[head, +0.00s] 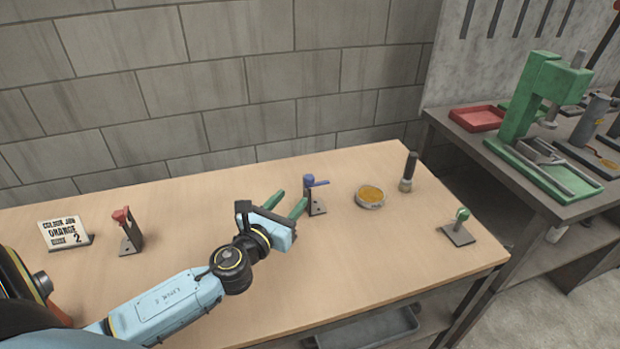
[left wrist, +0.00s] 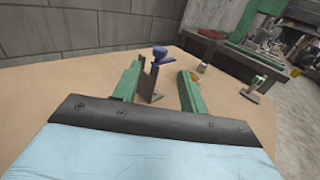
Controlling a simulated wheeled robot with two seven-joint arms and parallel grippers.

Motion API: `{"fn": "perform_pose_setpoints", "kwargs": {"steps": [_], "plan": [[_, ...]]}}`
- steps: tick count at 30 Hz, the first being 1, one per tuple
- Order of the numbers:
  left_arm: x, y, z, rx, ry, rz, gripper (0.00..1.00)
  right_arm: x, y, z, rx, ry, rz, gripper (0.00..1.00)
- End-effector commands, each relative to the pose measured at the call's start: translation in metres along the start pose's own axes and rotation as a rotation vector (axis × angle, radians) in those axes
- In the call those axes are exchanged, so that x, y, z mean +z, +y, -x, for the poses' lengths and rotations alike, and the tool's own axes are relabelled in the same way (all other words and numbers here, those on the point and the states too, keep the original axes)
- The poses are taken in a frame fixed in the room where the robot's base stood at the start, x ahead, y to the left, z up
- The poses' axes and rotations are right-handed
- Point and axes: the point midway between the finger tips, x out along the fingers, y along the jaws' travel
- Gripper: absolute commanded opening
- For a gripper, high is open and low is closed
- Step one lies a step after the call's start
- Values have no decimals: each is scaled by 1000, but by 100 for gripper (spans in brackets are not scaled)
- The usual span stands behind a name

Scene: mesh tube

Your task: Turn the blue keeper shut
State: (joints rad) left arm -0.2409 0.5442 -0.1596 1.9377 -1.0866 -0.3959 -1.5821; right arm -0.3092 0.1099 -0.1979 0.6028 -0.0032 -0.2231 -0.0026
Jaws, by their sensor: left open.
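The blue keeper (head: 316,182) sits on top of a dark upright bracket (head: 317,203) on the wooden table. Its lever sticks out to the right in the head view. My left gripper (head: 290,202) is open, with green fingers, just left of the bracket. In the left wrist view the blue keeper (left wrist: 159,54) shows beyond and between the open fingers (left wrist: 158,80), apart from them. My right gripper is not in view.
A red keeper (head: 121,215) on a bracket and a sign card (head: 64,234) stand at left. A round dish (head: 370,196), a dark-handled tool (head: 408,172) and a green keeper (head: 462,215) stand at right. The front middle of the table (head: 380,250) is clear.

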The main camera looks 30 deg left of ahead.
Motion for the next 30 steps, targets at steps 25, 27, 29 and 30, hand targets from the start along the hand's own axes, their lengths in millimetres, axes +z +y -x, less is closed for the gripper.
{"fn": "perform_pose_setpoints", "kwargs": {"steps": [25,27,29,30], "plan": [[0,0,-98,0,1,2,43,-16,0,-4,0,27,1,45],[0,0,-98,0,1,3,43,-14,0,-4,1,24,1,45],[0,0,-98,0,1,3,43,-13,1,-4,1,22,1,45],[0,0,-98,0,1,3,39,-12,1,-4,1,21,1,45]]}}
